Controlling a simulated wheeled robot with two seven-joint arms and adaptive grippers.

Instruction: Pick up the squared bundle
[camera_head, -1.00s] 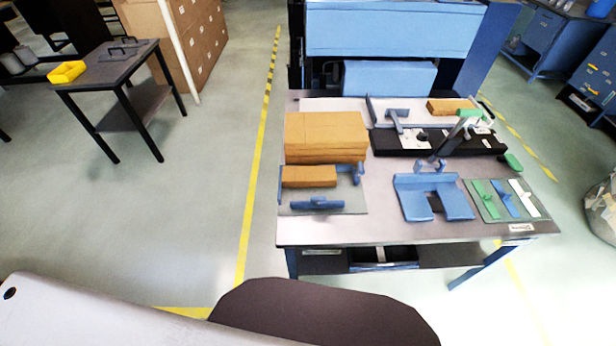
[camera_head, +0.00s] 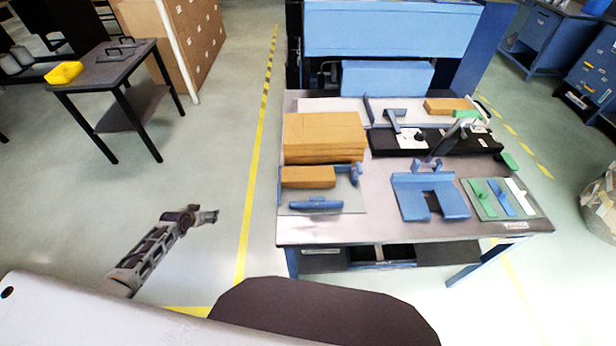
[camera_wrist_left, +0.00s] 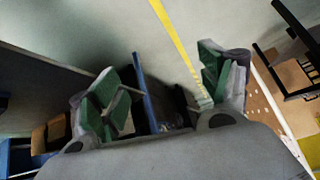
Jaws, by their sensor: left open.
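A small brown bundle (camera_head: 308,177), which looks like the squared bundle, lies on a grey plate (camera_head: 346,203) at the table's front left. Blue stops stand at its right end and a blue bar (camera_head: 316,204) lies in front of it. My left gripper (camera_head: 208,216) is over the floor, left of the table and apart from the bundle. In the left wrist view its green-padded fingers (camera_wrist_left: 165,90) are spread with nothing between them. Brown blocks (camera_wrist_left: 50,135) show small at that view's left edge; I cannot tell which they are. My right gripper is not in view.
A larger brown stack (camera_head: 325,138) stands directly behind the bundle. A blue forked fixture (camera_head: 430,195), a black bar device (camera_head: 435,141) and a tray of coloured tools (camera_head: 503,199) fill the table's right. Floor left of the table is clear up to a side table (camera_head: 125,68).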

